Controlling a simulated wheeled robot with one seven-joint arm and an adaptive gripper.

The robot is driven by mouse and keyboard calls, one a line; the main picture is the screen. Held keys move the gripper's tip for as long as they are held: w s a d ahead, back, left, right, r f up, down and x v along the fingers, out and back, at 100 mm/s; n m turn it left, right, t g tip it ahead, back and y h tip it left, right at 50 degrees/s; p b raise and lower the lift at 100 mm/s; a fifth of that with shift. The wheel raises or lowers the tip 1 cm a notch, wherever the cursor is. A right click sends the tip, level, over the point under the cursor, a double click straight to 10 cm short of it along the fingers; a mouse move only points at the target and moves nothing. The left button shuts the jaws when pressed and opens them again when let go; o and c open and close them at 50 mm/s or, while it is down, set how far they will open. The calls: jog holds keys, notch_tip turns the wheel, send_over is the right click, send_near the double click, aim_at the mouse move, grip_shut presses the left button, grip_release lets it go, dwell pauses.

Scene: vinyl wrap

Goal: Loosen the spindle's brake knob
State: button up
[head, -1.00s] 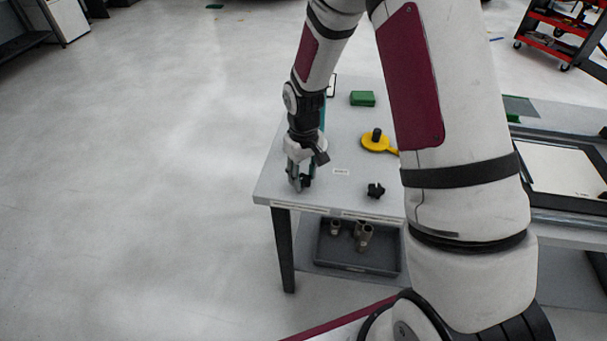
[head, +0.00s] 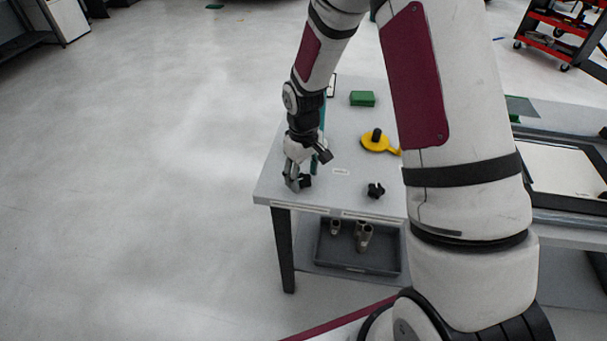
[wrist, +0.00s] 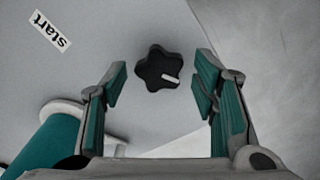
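A black star-shaped knob (wrist: 160,67) with a white mark on it shows in the wrist view, between and slightly beyond my two fingertips. My gripper (wrist: 158,88) is open, with a gap on each side of the knob and no visible contact. In the head view my gripper (head: 297,184) points down at the near left corner of the table, right beside the dark knob (head: 306,181). A second black knob (head: 375,190) stands on the table to the right. I cannot tell from the frames how the knob is mounted, as the gripper partly covers it in the head view.
The grey table (head: 340,193) has a yellow piece with a black knob (head: 378,140) and a green block (head: 362,98). A "start" label (wrist: 51,31) lies near the knob. A teal cylinder (wrist: 45,148) is close to the left finger. A grey bin (head: 360,262) sits below.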

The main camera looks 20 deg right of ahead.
notch_tip(320, 180, up, 12)
dwell(0.7)
dwell(0.4)
notch_tip(320, 180, up, 9)
jog(key=m+t, duration=0.1)
send_over(303, 179)
jog(key=s, duration=0.4)
jog(key=s+r+m+t, duration=0.1)
jog(key=s+r, duration=0.4)
jog(key=s, duration=0.5)
jog(key=s+r+m+t, duration=0.2)
jog(key=s+r, duration=0.4)
jog(key=s, duration=0.4)
jog(key=shift+s+d+m+t, duration=0.15)
jog(key=shift+d+m+t, duration=0.15)
jog(key=shift+t, duration=0.3)
